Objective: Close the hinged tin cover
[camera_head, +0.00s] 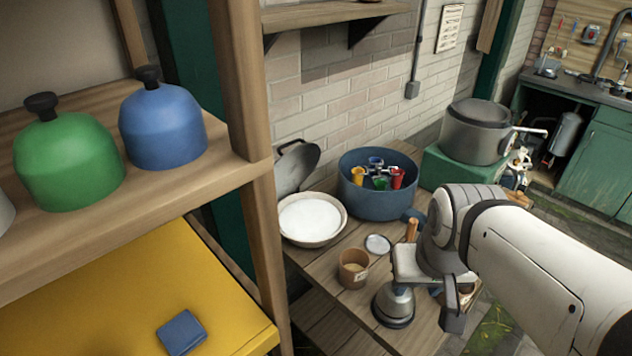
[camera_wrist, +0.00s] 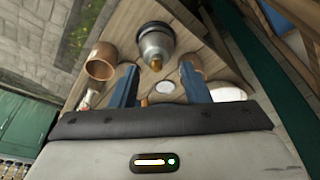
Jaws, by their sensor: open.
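The hinged tin cover (camera_head: 299,166) is a grey round lid standing raised and open at the back of a round tin (camera_head: 312,240). The tin is filled to near its rim with white stuff and sits at the left of the wooden worktop. The cover leans back near the brick wall. My gripper (camera_wrist: 160,67) is open and empty, with its two blue fingers apart over the worktop. In the head view it is to the right and front of the tin, well apart from the cover, its fingertips mostly hidden. A pale edge at the wrist view's right may be the tin.
A blue pot (camera_head: 376,205) with coloured items stands right of the tin. A brown cup (camera_head: 353,270), a small pale disc (camera_head: 377,244) and a metal bell-shaped object (camera_head: 395,303) stand near my gripper. A wooden shelf post (camera_head: 246,90) rises at the left. A grey pot (camera_head: 474,135) stands farther back.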

